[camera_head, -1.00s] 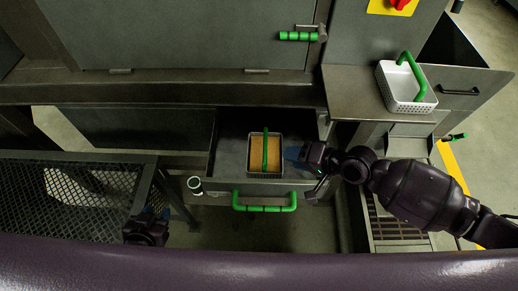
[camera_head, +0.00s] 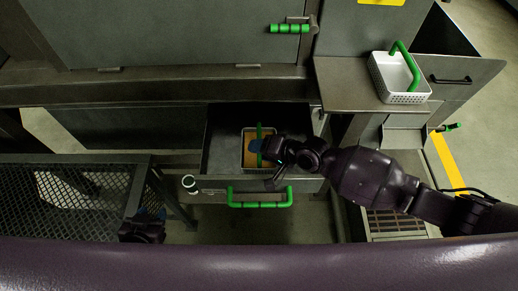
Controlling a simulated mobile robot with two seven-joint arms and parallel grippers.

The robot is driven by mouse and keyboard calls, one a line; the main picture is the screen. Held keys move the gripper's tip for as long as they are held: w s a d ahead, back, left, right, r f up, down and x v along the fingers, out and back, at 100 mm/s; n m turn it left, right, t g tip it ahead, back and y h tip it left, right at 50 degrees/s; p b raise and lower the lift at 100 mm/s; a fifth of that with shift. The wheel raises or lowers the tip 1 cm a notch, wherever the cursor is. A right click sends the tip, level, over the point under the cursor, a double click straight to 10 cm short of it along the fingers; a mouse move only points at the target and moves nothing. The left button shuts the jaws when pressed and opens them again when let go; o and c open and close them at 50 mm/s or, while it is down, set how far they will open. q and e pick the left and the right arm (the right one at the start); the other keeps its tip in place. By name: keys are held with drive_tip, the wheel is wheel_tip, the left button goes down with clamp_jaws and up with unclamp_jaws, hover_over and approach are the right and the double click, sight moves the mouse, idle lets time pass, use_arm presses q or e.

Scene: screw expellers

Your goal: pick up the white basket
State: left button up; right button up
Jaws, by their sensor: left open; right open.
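A white basket (camera_head: 250,160) with tan contents and an upright green handle (camera_head: 259,136) sits inside the open drawer (camera_head: 222,155). My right gripper (camera_head: 264,145) is open at the handle, with one blue finger over the contents left of it and the gripper body to the right. The gripper hides part of the handle and the basket's right side; I cannot tell whether it touches. A second white basket (camera_head: 402,97), empty, with a green handle, stands on the ledge at the upper right. My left gripper (camera_head: 148,217) is open and empty, low at the left.
The drawer has a green front handle (camera_head: 260,197). The machine cabinet (camera_head: 170,35) rises behind the drawer. A metal mesh platform (camera_head: 70,187) stands at the left, close to my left gripper. The ledge (camera_head: 340,88) has bare room left of the second basket.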

drive_tip(key=shift+w+a+f, duration=0.15)
drive_tip(key=shift+a+f, duration=0.05)
drive_tip(key=shift+a, duration=0.1)
clamp_jaws()
wheel_tip(320, 180, up, 20)
drive_tip(key=p, duration=0.3)
drive_tip(key=shift+p, duration=0.4)
